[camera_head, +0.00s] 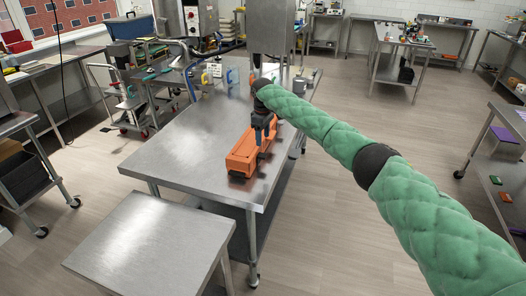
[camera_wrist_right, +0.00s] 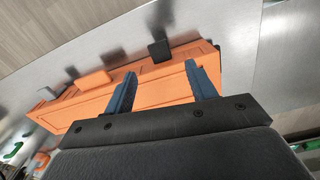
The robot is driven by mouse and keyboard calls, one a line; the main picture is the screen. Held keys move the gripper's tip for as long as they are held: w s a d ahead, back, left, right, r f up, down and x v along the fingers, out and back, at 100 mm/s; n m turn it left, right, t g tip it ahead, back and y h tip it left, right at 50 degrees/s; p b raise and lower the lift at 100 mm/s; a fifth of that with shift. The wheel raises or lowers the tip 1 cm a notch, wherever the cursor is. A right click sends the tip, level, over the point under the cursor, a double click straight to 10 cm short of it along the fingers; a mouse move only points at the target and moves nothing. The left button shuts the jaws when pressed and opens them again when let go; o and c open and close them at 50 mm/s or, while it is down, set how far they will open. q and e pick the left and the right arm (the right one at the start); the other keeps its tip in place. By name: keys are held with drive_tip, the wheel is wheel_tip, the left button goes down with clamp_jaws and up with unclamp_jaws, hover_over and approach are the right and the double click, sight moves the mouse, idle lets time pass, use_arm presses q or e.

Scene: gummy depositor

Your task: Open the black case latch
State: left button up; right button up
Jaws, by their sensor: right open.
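An orange case (camera_head: 240,157) lies on the steel table in the head view. It fills the middle of the right wrist view (camera_wrist_right: 160,90), with an orange handle (camera_wrist_right: 94,80) on its far side. A black latch (camera_wrist_right: 160,50) stands out from the case's far edge, roughly in line with the gap between my fingers. A smaller dark piece (camera_wrist_right: 72,72) shows farther left. My right gripper (camera_wrist_right: 160,72) is open, its two blue fingers spread over the case. Whether they touch it is unclear. My right gripper also shows above the case in the head view (camera_head: 265,138). My left gripper is out of view.
The steel table (camera_head: 190,135) is bare left of the case. A lower steel table (camera_head: 150,235) stands in front. A depositor machine (camera_head: 270,30) and small items are at the far end. Open floor (camera_head: 340,180) lies to the right.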

sight(263, 155)
drive_tip(key=shift+w+d+f, duration=0.1)
drive_tip(key=shift+w+f, duration=0.05)
drive_tip(key=shift+f, duration=0.45)
wheel_tip(263, 155, down, 6)
drive_tip(key=p, duration=0.3)
drive_tip(key=shift+r, duration=0.15)
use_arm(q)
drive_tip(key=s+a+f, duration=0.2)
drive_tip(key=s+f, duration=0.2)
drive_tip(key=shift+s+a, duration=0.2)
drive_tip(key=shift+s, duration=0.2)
use_arm(e)
drive_tip(key=shift+f, duration=0.6)
drive_tip(key=c, duration=1)
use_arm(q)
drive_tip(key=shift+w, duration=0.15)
